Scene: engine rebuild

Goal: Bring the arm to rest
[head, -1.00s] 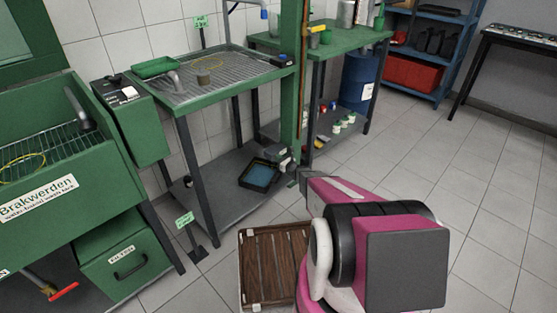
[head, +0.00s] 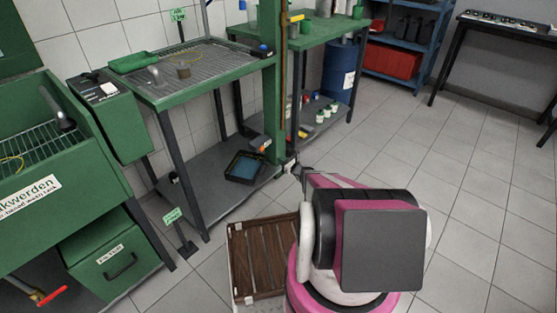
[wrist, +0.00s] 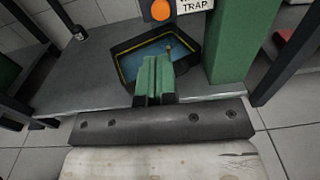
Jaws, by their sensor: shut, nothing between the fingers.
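My gripper (wrist: 153,75) shows in the wrist view as two green fingers pressed together, with nothing between them. Behind the fingertips in that picture is a black tray with a blue inside (wrist: 155,45), on the grey lower shelf. In the head view my pink, white and black arm is bent at the lower middle and reaches away from me. Its far end is small and partly hidden by the arm links, near the foot of a green post, so the fingers cannot be made out there.
The black-and-blue tray (head: 245,167) lies on the lower shelf (head: 207,190) of the green wash bench (head: 215,85). A brown slatted crate (head: 232,262) stands on the floor beside my arm. A green post (head: 270,100) rises ahead. Tiled floor (head: 470,220) is clear to the right.

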